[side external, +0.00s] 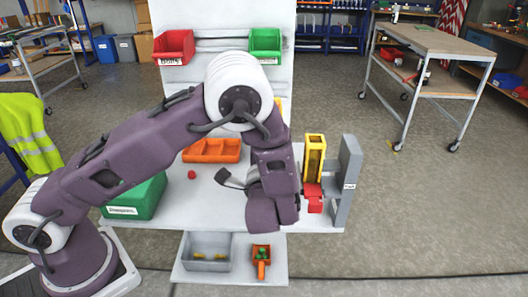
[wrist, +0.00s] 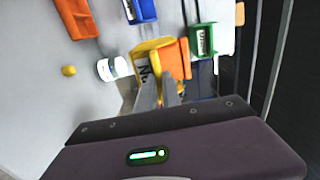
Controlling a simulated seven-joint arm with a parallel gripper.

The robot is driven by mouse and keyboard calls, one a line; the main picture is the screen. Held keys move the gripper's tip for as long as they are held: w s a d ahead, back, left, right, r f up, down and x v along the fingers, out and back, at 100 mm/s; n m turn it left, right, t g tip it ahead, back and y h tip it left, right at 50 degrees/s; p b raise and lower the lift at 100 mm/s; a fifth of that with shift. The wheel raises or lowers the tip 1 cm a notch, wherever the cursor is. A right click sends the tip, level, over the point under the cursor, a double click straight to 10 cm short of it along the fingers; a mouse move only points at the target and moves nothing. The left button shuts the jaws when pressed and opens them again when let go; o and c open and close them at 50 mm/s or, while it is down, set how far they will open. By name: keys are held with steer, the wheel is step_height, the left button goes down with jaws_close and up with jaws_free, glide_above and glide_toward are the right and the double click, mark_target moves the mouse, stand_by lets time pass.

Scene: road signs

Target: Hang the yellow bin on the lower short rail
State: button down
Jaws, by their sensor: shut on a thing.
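In the wrist view, the yellow bin (wrist: 146,52) with a white label is at my gripper (wrist: 161,84), whose fingers are shut on it. The bin is tilted in this turned view, and the fingers cover part of its label. In the side view my arm hides the gripper and most of the bin; only a small yellow patch (side external: 279,104) shows beside my arm, in front of the white panel. Rails (side external: 222,39) show on the panel between a red bin (side external: 173,47) and a green bin (side external: 265,44). I cannot tell which is the lower short rail; my arm hides the panel's lower part.
An orange tray (side external: 212,150), a red ball (side external: 191,175) and a green box (side external: 140,197) are on the white table. A yellow holder (side external: 314,155) and a grey bracket (side external: 347,180) stand at its right. In the wrist view, blue (wrist: 140,9) and green (wrist: 203,40) bins are near the yellow bin.

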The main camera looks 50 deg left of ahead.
steer(key=x, duration=1.9)
steer(key=shift+w+a+f, duration=0.2)
steer(key=shift+w, duration=0.05)
steer(key=shift+f, duration=0.25)
stand_by(0.5)
steer(key=shift+f, duration=0.7)
steer(key=c, duration=1.5)
jaws_free()
steer(key=shift+o, duration=0.2)
